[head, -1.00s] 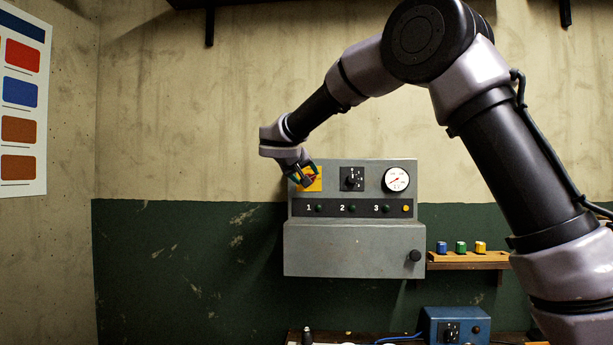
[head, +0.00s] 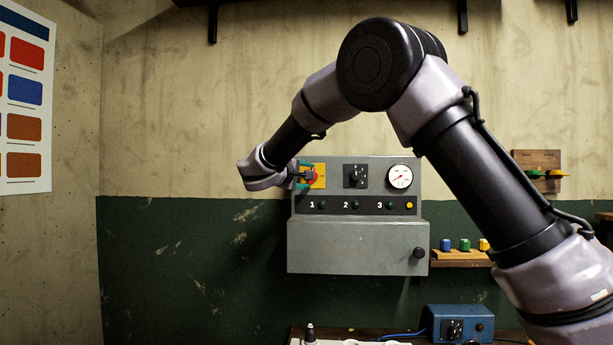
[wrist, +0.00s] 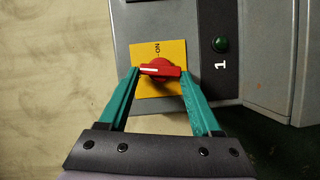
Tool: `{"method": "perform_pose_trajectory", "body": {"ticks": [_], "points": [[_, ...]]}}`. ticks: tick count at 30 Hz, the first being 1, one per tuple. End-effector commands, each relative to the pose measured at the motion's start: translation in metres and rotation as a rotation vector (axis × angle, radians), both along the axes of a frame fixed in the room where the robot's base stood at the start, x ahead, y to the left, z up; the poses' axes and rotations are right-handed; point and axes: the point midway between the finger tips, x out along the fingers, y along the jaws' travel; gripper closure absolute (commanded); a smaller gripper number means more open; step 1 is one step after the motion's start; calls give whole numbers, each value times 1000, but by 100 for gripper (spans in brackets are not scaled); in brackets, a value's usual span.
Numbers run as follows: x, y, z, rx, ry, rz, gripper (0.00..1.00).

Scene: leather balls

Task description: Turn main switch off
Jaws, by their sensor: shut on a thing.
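The main switch is a red rotary handle (wrist: 160,69) on a yellow plate (wrist: 175,51), at the upper left of the grey control box (head: 357,240). In the wrist view the handle lies crosswise, its white mark toward the left. An "ON" label is on the plate above it in that view, off the line of the handle. My gripper (wrist: 160,72) has its two green fingers shut on the handle's two ends. In the head view my gripper (head: 306,174) reaches the switch from the left and partly hides it. Other markings on the plate are hidden or unclear.
Right of the switch are a black selector (head: 356,176) and a round gauge (head: 400,177). A strip below carries numbered lamps and a yellow lamp (head: 410,205). A small shelf (head: 460,254) holds coloured pieces. A blue box (head: 458,323) stands below. The wall left of the box is clear.

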Motion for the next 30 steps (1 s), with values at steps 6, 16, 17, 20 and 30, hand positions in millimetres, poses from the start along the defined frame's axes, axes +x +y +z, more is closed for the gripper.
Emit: {"method": "perform_pose_trajectory", "body": {"ticks": [6,16,17,20,30], "points": [[-1,1,-3,-116,5,1,90],[-1,1,-4,-191,9,2,90],[0,1,-4,-194,9,2,90],[0,1,-4,-197,9,2,90],[0,1,-4,-196,9,2,12]]}}
